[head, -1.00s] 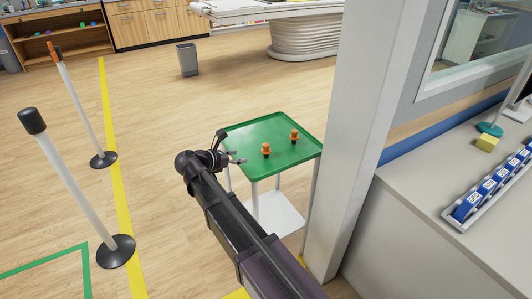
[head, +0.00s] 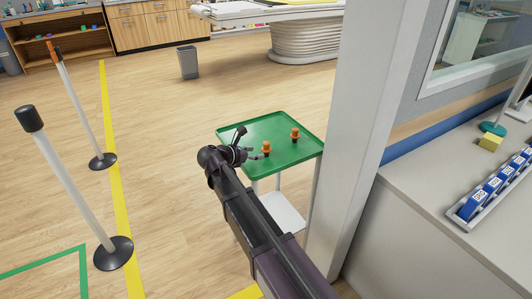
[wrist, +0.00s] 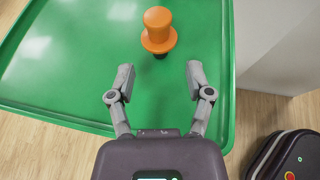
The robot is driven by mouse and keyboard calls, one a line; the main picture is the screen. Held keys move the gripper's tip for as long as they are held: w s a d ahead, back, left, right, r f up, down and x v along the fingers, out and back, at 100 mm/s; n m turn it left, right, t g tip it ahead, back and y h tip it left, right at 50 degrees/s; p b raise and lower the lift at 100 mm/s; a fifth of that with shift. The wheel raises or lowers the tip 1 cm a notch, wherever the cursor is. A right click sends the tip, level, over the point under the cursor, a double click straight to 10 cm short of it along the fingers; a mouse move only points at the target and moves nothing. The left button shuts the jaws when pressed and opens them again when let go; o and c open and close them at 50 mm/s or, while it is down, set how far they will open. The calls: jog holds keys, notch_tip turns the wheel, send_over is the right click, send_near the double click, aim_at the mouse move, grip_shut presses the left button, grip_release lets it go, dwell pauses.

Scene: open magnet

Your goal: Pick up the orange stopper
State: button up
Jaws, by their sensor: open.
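In the wrist view one orange stopper (wrist: 158,32) shows a wide collar and a narrower top. My gripper (wrist: 160,71) is open and empty there. Its two grey fingers are spread apart, with the stopper ahead of the tips, roughly centred between them. Only one stopper shows in the wrist view.
The green tray (head: 240,131) has a raised rim and much bare surface. A thick pale pillar (head: 360,130) stands close to its right side. A grey counter (head: 430,220) lies right of the pillar. Two barrier posts stand on the left.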

aim_at(266, 150)
jog(key=shift+w+d+f, duration=0.15)
jog(key=shift+w+d, duration=0.1)
jog(key=shift+b+x, duration=1.05)
jog(key=shift+x, duration=1.55)
jog(key=c, duration=0.7)
